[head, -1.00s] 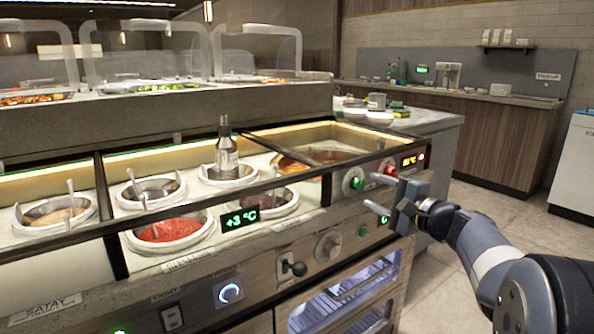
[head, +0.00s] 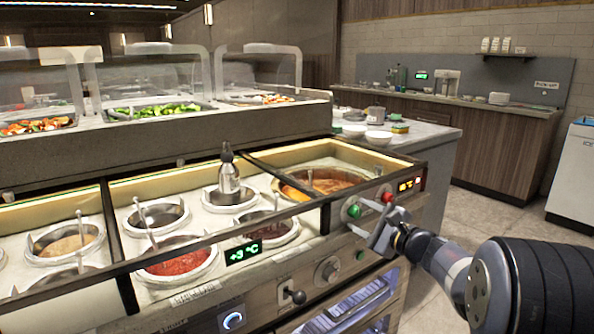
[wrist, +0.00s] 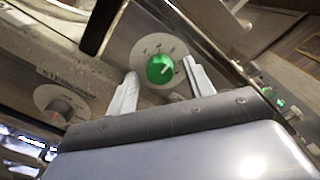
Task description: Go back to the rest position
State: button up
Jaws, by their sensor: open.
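My gripper (head: 368,224) is open and empty in front of the counter's front panel, at the right end of the sauce wells. In the wrist view my gripper (wrist: 160,92) has its two pale fingers apart, with a green dial (wrist: 160,68) showing between and beyond them. The green dial also shows in the head view (head: 353,210). Whether the fingers touch the panel cannot be told. A red knob (head: 388,197) sits just right of the green dial. My arm reaches in from the lower right.
Sauce wells, including a red sauce (head: 180,263) and a large orange-brown pan (head: 335,181), lie left of my gripper. A grey dial (head: 328,270) is on the panel below. The floor (head: 495,213) at right is clear.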

jog(key=shift+r+m+p, duration=0.2)
jog(key=shift+m+p, duration=2.6)
jog(key=shift+p, duration=1.75)
jog(key=m+p, duration=0.5)
jog(key=p, duration=0.3)
jog(key=shift+f+v, duration=0.1)
jog(key=shift+v, duration=1.35)
jog(key=shift+f+v, duration=0.15)
jog(key=shift+v, duration=1.35)
jog(key=shift+a, duration=0.1)
